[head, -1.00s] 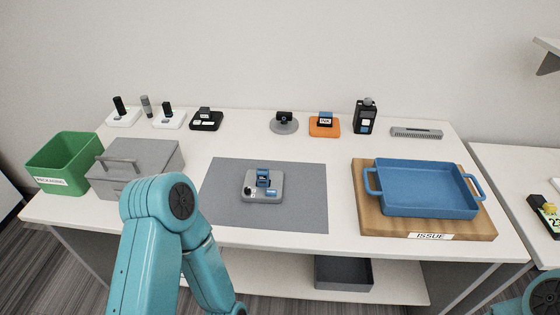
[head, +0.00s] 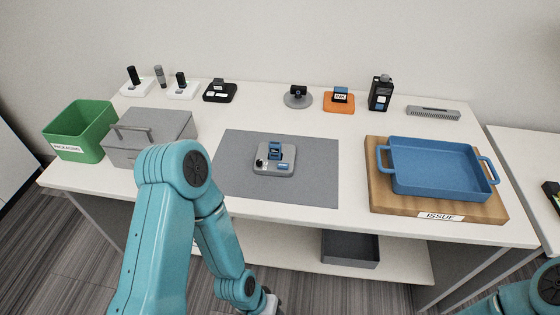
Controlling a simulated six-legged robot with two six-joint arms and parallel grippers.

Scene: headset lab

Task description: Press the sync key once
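A small grey device (head: 274,161) sits on the grey mat (head: 312,186) in the middle of the table. It holds an upright blue and dark piece (head: 275,150), and has a small dark knob and a blue label on its front. The label is too small to read, and I cannot tell which part is the sync key. My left arm comes in from the left in front of the table. The edge of my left gripper (head: 271,303) shows at the bottom, below and apart from the device; its fingers cannot be made out. My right gripper is out of view.
A grey lidded box (head: 152,137) and green bin (head: 80,130) stand left. A blue tray (head: 440,190) sits on a wooden board (head: 384,200) at right. Small devices, including an orange one (head: 339,106), line the back. The mat around the device is clear.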

